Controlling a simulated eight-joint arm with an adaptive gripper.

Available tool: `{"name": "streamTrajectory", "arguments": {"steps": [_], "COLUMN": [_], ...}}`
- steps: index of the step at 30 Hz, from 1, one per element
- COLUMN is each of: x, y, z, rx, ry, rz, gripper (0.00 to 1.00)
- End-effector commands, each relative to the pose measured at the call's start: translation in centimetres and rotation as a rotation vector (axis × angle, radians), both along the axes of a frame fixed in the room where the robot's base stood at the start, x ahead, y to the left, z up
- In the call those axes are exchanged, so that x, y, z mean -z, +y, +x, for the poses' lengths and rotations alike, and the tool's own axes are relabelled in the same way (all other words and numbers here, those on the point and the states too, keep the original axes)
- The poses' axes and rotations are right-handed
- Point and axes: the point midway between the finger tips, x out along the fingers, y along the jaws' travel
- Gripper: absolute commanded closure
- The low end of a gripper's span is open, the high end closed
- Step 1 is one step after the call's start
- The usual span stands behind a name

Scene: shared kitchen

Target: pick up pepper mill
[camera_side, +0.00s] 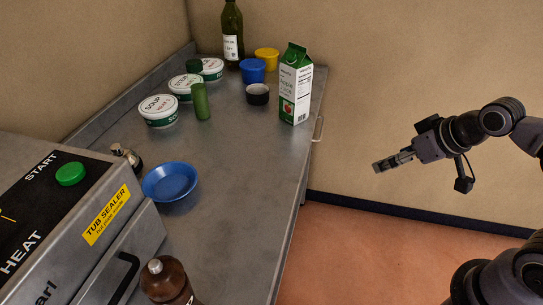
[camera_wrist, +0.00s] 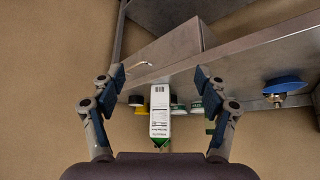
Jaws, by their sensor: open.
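The pepper mill (camera_side: 168,283) is dark brown with a pale metal knob on top. It stands upright at the near end of the counter at the bottom of the side view, its lower part cut off by the frame edge. I cannot make it out in the wrist view. My gripper (camera_side: 381,166) is over the floor, right of the counter and well apart from the mill. In the wrist view my gripper (camera_wrist: 159,78) has its two fingers spread wide, with nothing between them.
The tub sealer (camera_side: 130,243) stands left of the mill. A blue bowl (camera_side: 170,181) lies behind the mill. A juice carton (camera_side: 296,85), soup tubs (camera_side: 159,111), a green cylinder (camera_side: 201,102) and a bottle (camera_side: 232,35) stand farther back. The counter's middle (camera_side: 235,180) is clear.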

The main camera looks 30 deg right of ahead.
Motion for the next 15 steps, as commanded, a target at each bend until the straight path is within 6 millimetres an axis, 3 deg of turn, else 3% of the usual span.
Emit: {"name": "streamTrajectory", "arguments": {"steps": [8,11,15], "x": [-0.5,-1.8,-4.5], "y": [0.9,3.4,10.0], "z": [0.4,1.5,3.3], "rx": [-0.041,-0.158,-0.442], "ry": [0.007,0.026,0.065], "rz": [-0.002,-0.012,-0.036], "gripper": [0.25,0.25,0.25]}}
